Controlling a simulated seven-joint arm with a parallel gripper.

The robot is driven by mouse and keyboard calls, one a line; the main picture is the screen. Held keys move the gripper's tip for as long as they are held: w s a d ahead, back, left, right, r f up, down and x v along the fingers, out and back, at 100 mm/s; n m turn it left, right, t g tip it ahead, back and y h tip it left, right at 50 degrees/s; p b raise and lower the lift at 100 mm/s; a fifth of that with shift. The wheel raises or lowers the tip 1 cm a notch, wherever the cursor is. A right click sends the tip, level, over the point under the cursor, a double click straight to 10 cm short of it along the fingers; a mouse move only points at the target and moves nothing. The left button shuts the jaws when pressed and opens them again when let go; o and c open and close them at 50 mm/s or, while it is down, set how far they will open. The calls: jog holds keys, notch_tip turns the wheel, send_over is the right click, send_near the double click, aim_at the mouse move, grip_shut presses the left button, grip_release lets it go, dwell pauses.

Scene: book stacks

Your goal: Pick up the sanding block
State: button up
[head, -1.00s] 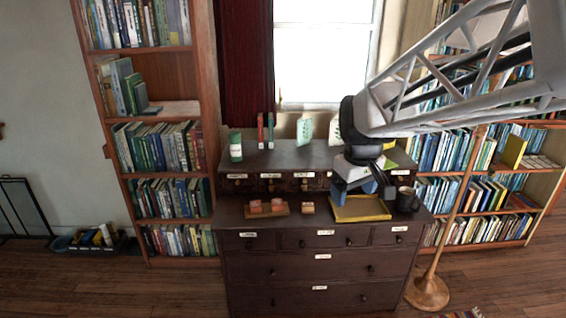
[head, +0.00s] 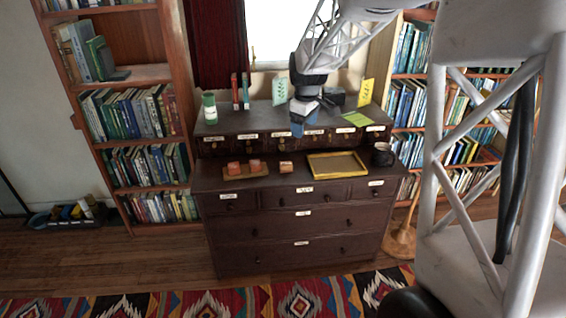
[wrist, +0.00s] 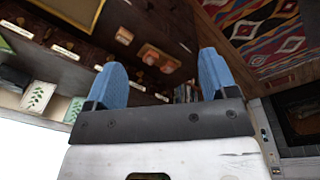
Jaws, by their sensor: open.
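A small tan block (head: 286,167), which looks like the sanding block, lies on the front top of the dark dresser, just right of a wooden tray (head: 246,171). It also shows in the wrist view (wrist: 124,36), far off near the top. My gripper (head: 297,130) is in the air above and a little right of the block, in front of the small upper drawers. In the wrist view its two blue fingers (wrist: 162,62) are spread apart with nothing between them. The block is clear of the gripper and nothing covers it.
The wooden tray holds two reddish-orange pieces (head: 254,165). A yellow-rimmed tray (head: 337,176) and a dark mug (head: 382,154) stand to the right. A green-white bottle (head: 209,108), books and cards stand on the raised back shelf. The dresser front edge is clear.

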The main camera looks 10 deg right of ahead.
jog(key=w+f+n, duration=0.3)
jog(key=w+f, duration=0.8)
jog(key=w, duration=0.3)
jog(key=n+g, duration=0.1)
jog(key=n, duration=0.3)
send_over(286, 163)
jog(key=s, duration=0.1)
jog(key=f, duration=1.5)
jog(key=shift+s+a+f, duration=0.1)
jog(key=shift+a+f, duration=0.1)
jog(key=shift+f, duration=0.2)
jog(key=shift+w+f+n, duration=0.3)
jog(key=shift+w+f, duration=0.05)
jog(key=shift+f, duration=0.2)
jog(key=shift+f, duration=0.1)
jog(key=shift+f, duration=1.2)
jog(key=shift+f, duration=0.1)
jog(key=shift+w+d+f, duration=0.1)
jog(key=shift+f, duration=1.15)
jog(key=shift+d+f, duration=0.1)
jog(key=shift+f, duration=1.15)
